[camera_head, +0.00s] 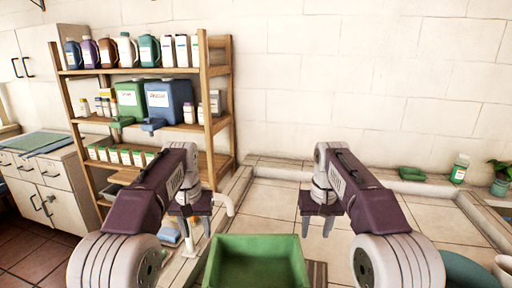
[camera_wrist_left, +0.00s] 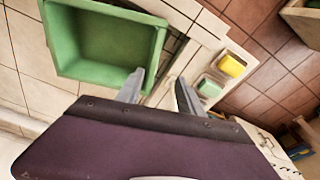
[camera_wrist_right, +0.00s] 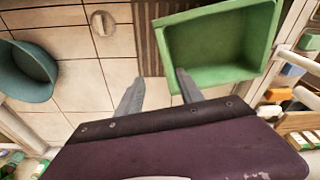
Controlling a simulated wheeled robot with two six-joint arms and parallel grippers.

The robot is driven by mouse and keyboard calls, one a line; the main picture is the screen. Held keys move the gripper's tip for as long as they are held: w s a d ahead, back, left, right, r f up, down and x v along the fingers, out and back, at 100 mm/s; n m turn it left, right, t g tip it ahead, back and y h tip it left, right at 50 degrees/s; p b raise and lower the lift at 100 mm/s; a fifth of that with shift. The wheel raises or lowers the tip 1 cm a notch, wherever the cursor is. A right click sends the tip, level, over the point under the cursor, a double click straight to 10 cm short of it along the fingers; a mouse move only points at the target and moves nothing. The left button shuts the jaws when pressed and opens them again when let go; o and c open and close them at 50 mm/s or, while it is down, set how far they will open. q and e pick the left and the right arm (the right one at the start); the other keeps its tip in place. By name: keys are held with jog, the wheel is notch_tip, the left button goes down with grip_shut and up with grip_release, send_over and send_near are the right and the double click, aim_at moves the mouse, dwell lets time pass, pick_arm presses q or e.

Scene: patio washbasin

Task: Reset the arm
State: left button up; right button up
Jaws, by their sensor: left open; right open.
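My left gripper (camera_head: 191,228) is open and empty, pointing down to the left of a green bin in the head view. In the left wrist view its two fingers (camera_wrist_left: 158,90) are apart with nothing between them. My right gripper (camera_head: 318,224) is open and empty, above the tiled counter to the right of the bin. In the right wrist view its fingers (camera_wrist_right: 158,92) are apart, with bare tile and the bin's edge beyond. Both arms reach forward with the grippers hanging down.
The green bin (camera_head: 257,240) stands empty at the front middle. A wooden shelf (camera_head: 219,100) with bottles and jugs stands at the left. A green dish (camera_head: 412,174), a bottle (camera_head: 459,170) and a teal basin (camera_wrist_right: 28,72) are on the right. Tiled counter (camera_head: 277,195) between the grippers is clear.

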pick_arm(q)
jog(key=s+f+p, duration=0.1)
jog(key=s+f, duration=0.3)
jog(key=s, duration=0.3)
jog(key=s+a+f+p, duration=0.1)
jog(key=s+f, duration=0.3)
jog(key=s, duration=0.4)
jog(key=s+f+p, duration=0.3)
jog(key=s+f, duration=0.1)
jog(key=s, duration=0.3)
jog(key=shift+s+a+f+g, duration=0.15)
jog(key=shift+s+f+g, duration=0.15)
jog(key=shift+s, duration=0.1)
pick_arm(e)
jog(key=s+f, duration=0.6)
jog(key=s, duration=0.5)
jog(key=s+d+f, duration=0.1)
jog(key=s+f, duration=0.5)
jog(key=s, duration=0.5)
jog(key=shift+s+d+f+g, duration=0.15)
jog(key=shift+s+f+g, duration=0.15)
jog(key=shift+s, duration=0.1)
pick_arm(q)
jog(key=shift+s+r, duration=0.1)
jog(key=shift+s, duration=0.05)
pick_arm(e)
jog(key=shift+s+r, duration=0.1)
jog(key=shift+s, duration=0.05)
